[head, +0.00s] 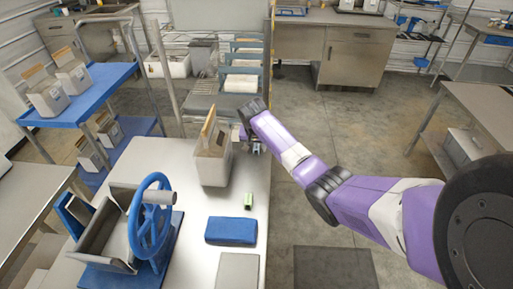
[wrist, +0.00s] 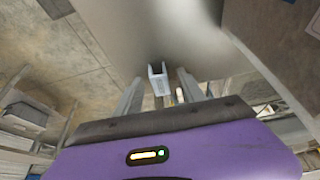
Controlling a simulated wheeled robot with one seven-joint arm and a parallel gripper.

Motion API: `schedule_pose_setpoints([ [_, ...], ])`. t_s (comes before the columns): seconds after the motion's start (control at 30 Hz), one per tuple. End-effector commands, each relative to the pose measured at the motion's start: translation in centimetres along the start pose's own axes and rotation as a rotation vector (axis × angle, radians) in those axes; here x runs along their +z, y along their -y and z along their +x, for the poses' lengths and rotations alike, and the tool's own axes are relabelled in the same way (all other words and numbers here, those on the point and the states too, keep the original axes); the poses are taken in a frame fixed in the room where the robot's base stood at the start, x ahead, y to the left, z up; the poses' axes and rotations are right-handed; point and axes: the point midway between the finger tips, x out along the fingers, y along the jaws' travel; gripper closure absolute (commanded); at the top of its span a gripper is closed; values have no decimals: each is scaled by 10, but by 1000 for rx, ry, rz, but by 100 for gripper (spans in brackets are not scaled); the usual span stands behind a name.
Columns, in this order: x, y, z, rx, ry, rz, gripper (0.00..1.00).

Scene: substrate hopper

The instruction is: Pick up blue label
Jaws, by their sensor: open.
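My gripper (head: 241,132) is at the far right corner of the light work table, beside the grey bin; its fingers are small and partly hidden in the head view. In the wrist view my gripper (wrist: 158,92) has its two fingers spread apart. A small pale-blue, U-shaped piece (wrist: 158,78) shows between them, against the table surface; I cannot tell if the fingers touch it. A small bluish thing (head: 256,147) shows at the same corner in the head view. It may be the blue label, but it is too small to be sure.
A blue cart (head: 82,93) stands left. The floor to the right is mostly open.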

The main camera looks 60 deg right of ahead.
Motion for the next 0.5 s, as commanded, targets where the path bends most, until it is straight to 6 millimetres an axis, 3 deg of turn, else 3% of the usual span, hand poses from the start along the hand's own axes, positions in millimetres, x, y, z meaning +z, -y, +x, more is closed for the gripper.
schedule_pose_setpoints([
  [0.13, 0, 0, 0, 0, 0, 0, 55],
  [0.37, 0, 0, 0, 0, 0, 0, 100],
  [0.5, 0, 0, 0, 0, 0, 0, 100],
])
